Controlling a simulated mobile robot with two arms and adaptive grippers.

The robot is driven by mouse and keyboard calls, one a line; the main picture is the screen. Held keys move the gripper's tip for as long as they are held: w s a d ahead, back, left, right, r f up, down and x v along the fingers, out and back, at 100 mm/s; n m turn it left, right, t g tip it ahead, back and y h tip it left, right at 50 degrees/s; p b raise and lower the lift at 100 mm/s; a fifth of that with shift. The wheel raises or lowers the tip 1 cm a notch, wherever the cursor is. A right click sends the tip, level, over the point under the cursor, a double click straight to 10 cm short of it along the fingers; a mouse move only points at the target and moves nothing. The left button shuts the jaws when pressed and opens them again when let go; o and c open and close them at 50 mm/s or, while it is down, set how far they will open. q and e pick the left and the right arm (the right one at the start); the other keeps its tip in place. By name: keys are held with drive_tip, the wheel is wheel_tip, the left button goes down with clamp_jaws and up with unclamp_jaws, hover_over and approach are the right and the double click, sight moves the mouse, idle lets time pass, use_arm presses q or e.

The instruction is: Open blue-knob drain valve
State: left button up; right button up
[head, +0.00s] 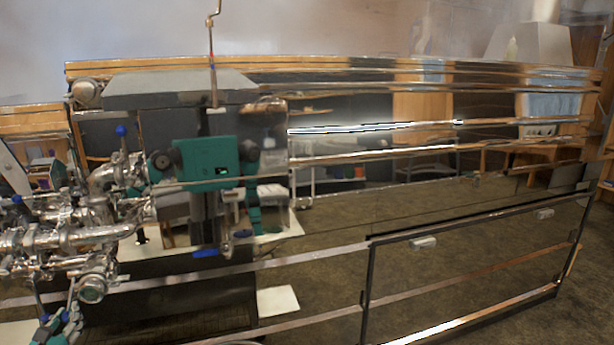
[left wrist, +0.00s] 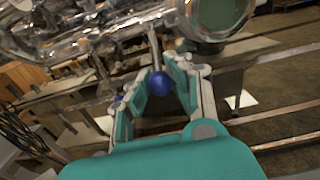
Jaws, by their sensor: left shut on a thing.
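My left gripper (head: 62,325) shows at the lower left edge of the head view, low beside the shiny pipework. In the left wrist view its two teal-padded fingers (left wrist: 166,88) are on either side of a round blue knob (left wrist: 158,83), shut on it. The knob sits at the end of a thin metal stem (left wrist: 153,58) that comes down from the pipes above. In the head view the gripped knob is too small to tell apart from the fingers. My right gripper is not in view.
Chrome pipes and valves (head: 105,235) crowd the space around my left gripper. Another blue knob (head: 122,130) stands upright above them. A teal box (head: 205,160) is fixed at the front of the long metal pan. Open floor lies at the lower right.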

use_arm(q)
drive_tip(key=shift+s+r+p, duration=0.25)
drive_tip(key=shift+r+p, duration=0.2)
drive_tip(key=shift+r, duration=0.4)
drive_tip(key=shift+d, duration=0.1)
drive_tip(key=shift+s+r+p, duration=0.2)
drive_tip(key=shift+r+p, duration=0.8)
drive_tip(key=shift+p, duration=0.05)
drive_tip(key=o, duration=1.1)
drive_tip(key=shift+s, duration=0.2)
drive_tip(key=shift+d+f, duration=0.1)
